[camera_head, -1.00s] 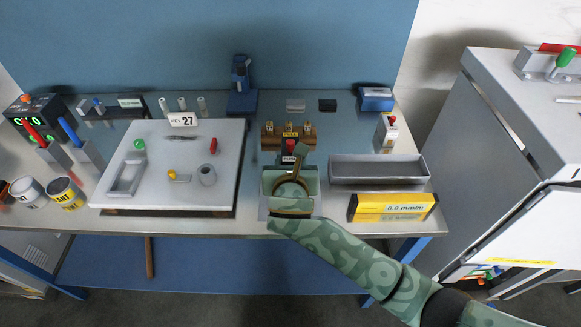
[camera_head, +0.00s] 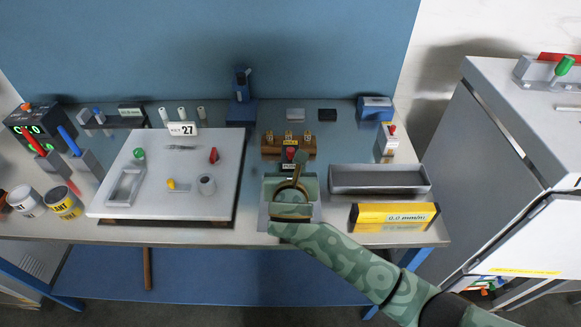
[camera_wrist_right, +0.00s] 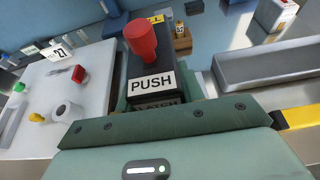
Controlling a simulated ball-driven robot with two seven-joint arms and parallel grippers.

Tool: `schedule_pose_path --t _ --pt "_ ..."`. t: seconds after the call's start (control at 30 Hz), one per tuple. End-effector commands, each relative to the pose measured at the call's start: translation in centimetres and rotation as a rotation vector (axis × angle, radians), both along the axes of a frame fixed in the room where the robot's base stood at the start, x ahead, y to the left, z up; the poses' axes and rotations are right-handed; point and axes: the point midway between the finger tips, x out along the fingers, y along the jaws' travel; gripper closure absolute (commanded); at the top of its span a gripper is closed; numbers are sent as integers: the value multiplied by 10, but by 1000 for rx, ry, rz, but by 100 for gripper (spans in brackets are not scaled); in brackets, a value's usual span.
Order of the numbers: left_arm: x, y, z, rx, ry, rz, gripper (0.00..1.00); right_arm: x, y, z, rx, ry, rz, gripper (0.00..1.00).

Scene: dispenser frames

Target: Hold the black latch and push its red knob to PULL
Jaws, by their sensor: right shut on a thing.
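The black latch (camera_wrist_right: 150,94) fills the upper middle of the right wrist view, with a red knob (camera_wrist_right: 141,38) standing on top. A white label on its face reads PUSH, and a lower label is partly covered by my gripper. In the head view the red knob (camera_head: 290,153) shows just behind my right gripper (camera_head: 297,168), which hides most of the latch. The fingertips' exact contact is hidden. My left gripper is not in view.
A brown block (camera_head: 270,147) with small labelled pieces stands just behind the latch. A white board (camera_head: 125,205) with small parts lies to the left. A grey cabinet stands far right.

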Motion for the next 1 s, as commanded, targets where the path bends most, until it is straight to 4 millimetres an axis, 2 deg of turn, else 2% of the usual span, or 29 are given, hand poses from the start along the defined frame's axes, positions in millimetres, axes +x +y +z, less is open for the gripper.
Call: schedule_pose_path --t 1.0 --pt "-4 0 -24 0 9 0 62 0 0 -50 -1 0 0 94"
